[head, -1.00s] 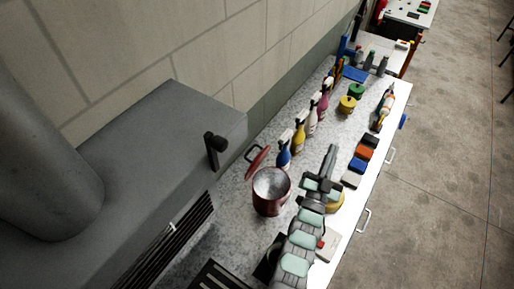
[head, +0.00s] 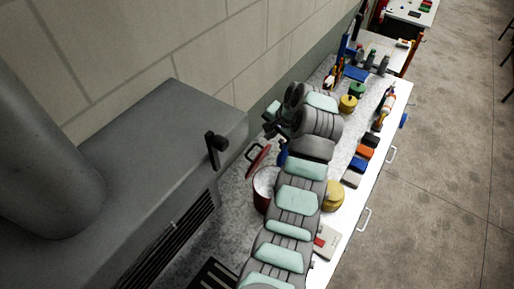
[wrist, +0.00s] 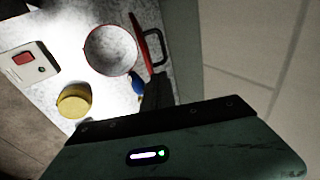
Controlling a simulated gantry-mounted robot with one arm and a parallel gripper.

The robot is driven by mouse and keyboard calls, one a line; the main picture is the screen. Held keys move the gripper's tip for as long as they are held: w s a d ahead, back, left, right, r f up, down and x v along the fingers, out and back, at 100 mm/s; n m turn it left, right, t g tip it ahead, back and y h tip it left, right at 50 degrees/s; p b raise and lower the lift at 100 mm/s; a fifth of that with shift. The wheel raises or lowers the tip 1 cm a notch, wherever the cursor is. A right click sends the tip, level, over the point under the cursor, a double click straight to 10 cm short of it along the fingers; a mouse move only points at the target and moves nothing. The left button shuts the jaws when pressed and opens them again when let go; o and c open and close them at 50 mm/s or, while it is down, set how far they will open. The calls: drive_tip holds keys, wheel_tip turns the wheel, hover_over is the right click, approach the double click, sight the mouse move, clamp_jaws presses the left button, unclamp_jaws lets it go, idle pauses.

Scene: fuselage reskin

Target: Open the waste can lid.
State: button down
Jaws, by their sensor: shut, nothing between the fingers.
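The waste can (head: 261,190) is dark red and stands upright on the bench, partly hidden by my arm. Its red lid (head: 258,157) stands tilted up on the wall side of the mouth. In the wrist view the can's round mouth (wrist: 110,50) is uncovered and its pale inside shows. There the lid (wrist: 139,40) is seen nearly edge-on beside the rim, with a black handle (wrist: 156,46) on its outer side. My gripper (wrist: 158,92) is shut and empty, near the lid's lower end in that view. I cannot tell whether it touches the lid.
A blue bottle (wrist: 138,86) is close to my gripper. A yellow canister (head: 333,195) and a box with a red button (head: 326,241) stand on the bench's front side. A grey machine (head: 170,140) is at left.

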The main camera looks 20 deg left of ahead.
sight(261, 152)
drive_tip(key=shift+g, duration=0.5)
drive_tip(key=f+b, duration=0.1)
drive_tip(key=b, duration=0.1)
drive_tip(key=s+a+f+b, duration=0.1)
drive_tip(key=b, duration=0.1)
drive_tip(key=s+a+f+b, duration=0.1)
drive_tip(key=f+b, duration=0.1)
drive_tip(key=shift+a+f, duration=0.1)
drive_tip(key=p+x, duration=0.2)
drive_tip(key=x, duration=0.1)
drive_tip(key=shift+a, duration=0.15)
drive_tip(key=shift+w+a+f, duration=0.15)
drive_tip(key=shift+f, duration=0.25)
